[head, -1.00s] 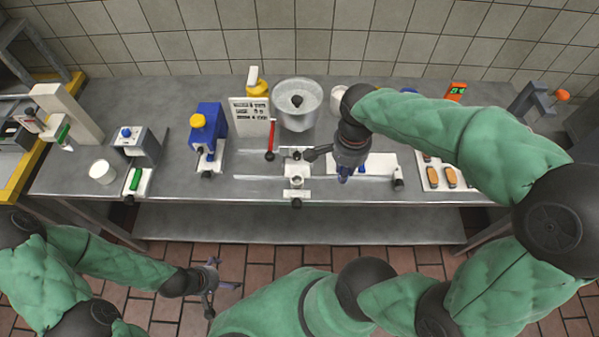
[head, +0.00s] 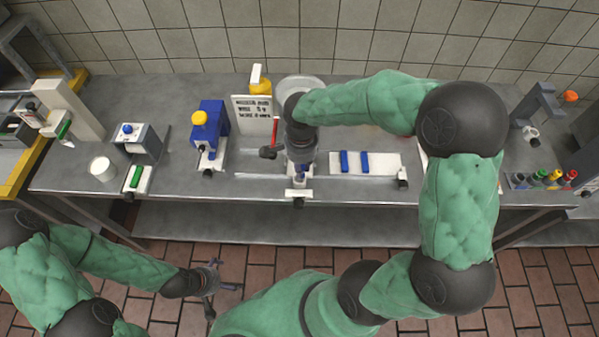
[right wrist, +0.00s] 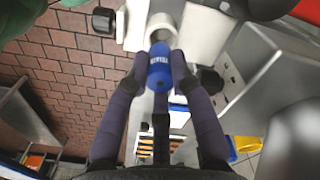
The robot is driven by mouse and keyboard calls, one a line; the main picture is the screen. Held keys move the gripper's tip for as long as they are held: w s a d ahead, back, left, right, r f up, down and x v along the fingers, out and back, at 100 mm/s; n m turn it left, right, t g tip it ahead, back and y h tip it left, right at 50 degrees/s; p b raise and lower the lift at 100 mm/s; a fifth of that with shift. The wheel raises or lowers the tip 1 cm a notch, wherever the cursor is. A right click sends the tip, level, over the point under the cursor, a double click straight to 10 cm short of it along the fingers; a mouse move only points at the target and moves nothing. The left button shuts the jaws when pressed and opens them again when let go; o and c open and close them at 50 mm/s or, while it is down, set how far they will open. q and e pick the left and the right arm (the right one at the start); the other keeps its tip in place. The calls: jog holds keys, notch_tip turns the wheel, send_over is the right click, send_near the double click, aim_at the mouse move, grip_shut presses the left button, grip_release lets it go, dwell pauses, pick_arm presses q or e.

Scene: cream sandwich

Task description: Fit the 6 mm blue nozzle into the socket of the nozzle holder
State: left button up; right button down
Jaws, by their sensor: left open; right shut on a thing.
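My right gripper (head: 300,170) is shut on the blue nozzle. It is over the white nozzle holder (head: 299,195) at the front edge of the table. The right wrist view shows the blue nozzle (right wrist: 160,68) between the fingertips (right wrist: 160,72), with the round white socket (right wrist: 160,24) just beyond its far end. I cannot tell whether the nozzle touches or enters the socket. My arm hides much of the holder in the head view. My left gripper (head: 213,283) is open and empty, low in front of the table.
A white tray with blue bars (head: 381,163) lies right of the holder. A blue dispenser (head: 207,137) and a printed sign (head: 253,118) stand to the left. A metal pot (head: 317,87) is behind my right arm. Several colored-capped jars (head: 540,178) sit at the right.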

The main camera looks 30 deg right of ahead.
jog(key=shift+w+a+f+b, duration=0.1)
jog(key=shift+f+b, duration=0.05)
jog(key=shift+f, duration=0.8)
jog(key=shift+w+a+f+b, duration=0.1)
jog(key=shift+f+b, duration=0.05)
jog(key=shift+f, duration=0.75)
jog(key=shift+f, duration=0.2)
jog(key=c, duration=1.1)
grip_release()
jog(key=shift+r, duration=0.1)
jog(key=shift+r, duration=0.1)
jog(key=shift+r, duration=0.35)
notch_tip(320, 180, up, 11)
jog(key=shift+r+p, duration=0.2)
jog(key=shift+p, duration=0.8)
